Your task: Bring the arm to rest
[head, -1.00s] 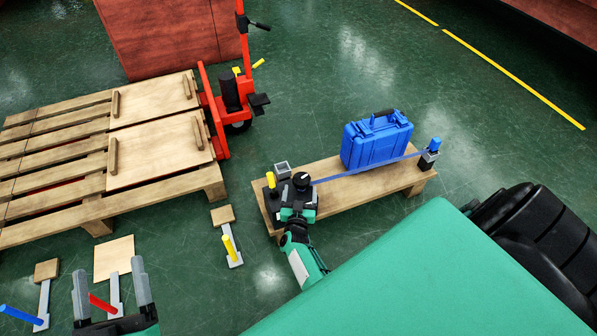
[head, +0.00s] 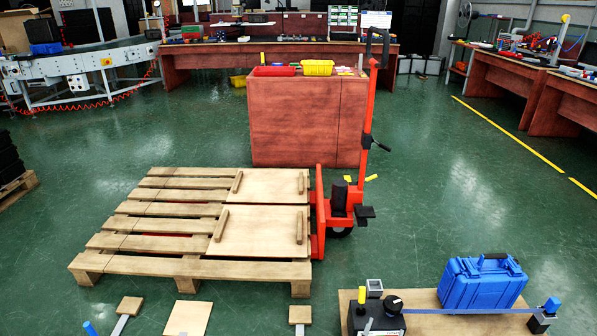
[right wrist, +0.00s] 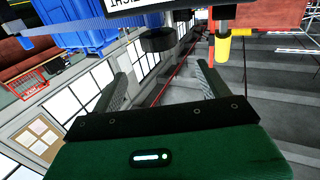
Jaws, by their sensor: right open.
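My right gripper (right wrist: 161,70) shows in the right wrist view with its two grey fingers spread and nothing between them. A black round knob (right wrist: 155,40) lies just beyond the fingertips in that upside-down view; I cannot tell the exact gap. In the head view the knob (head: 393,303) sits on a black device (head: 376,321) at the left end of a low wooden bench (head: 424,322). I cannot make out my right gripper in the head view. My left gripper is out of view.
A blue case (head: 482,284) stands on the bench by a blue strap (head: 470,311). A wooden pallet (head: 190,266) with a red pallet truck (head: 340,205) stands left of it. A red-brown cabinet (head: 300,125) is behind. Green floor is open on the right.

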